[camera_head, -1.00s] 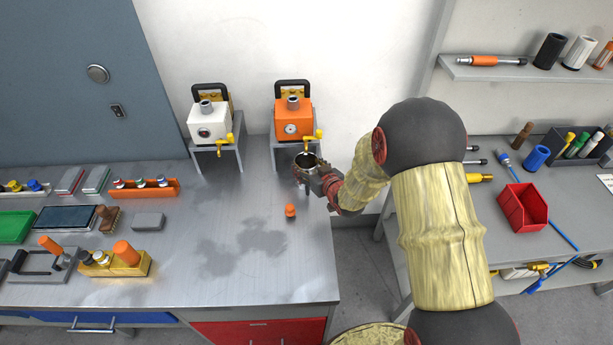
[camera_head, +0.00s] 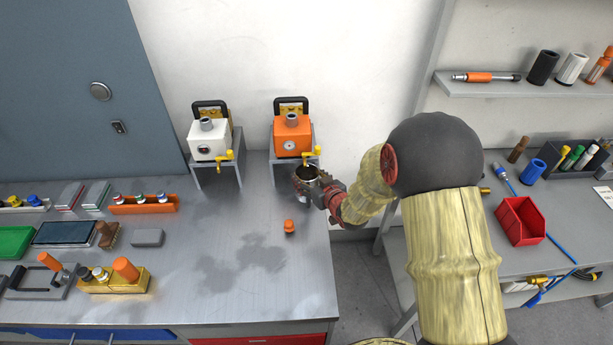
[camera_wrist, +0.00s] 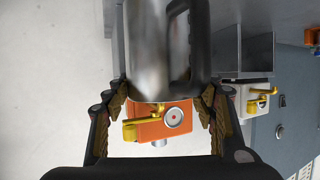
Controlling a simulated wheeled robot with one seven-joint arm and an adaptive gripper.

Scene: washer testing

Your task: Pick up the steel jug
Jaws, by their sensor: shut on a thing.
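The steel jug (camera_head: 307,173) is at the bench's back right, in front of the orange machine (camera_head: 291,136) and just below its yellow tap (camera_head: 312,160). My gripper (camera_head: 321,188) reaches it from the right and is shut on it. In the wrist view the jug (camera_wrist: 146,40) fills the top middle as a blurred grey body with a dark handle (camera_wrist: 181,45). The fingers of my gripper (camera_wrist: 165,95) lie on either side. The orange machine (camera_wrist: 150,130) shows beyond. I cannot tell whether the jug's base touches the bench.
A white machine (camera_head: 209,139) stands on its own stand to the left. A small orange-capped item (camera_head: 289,226) lies in front of the jug. The bench middle is clear apart from dark stains. A red bin (camera_head: 521,222) sits on the right-hand bench.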

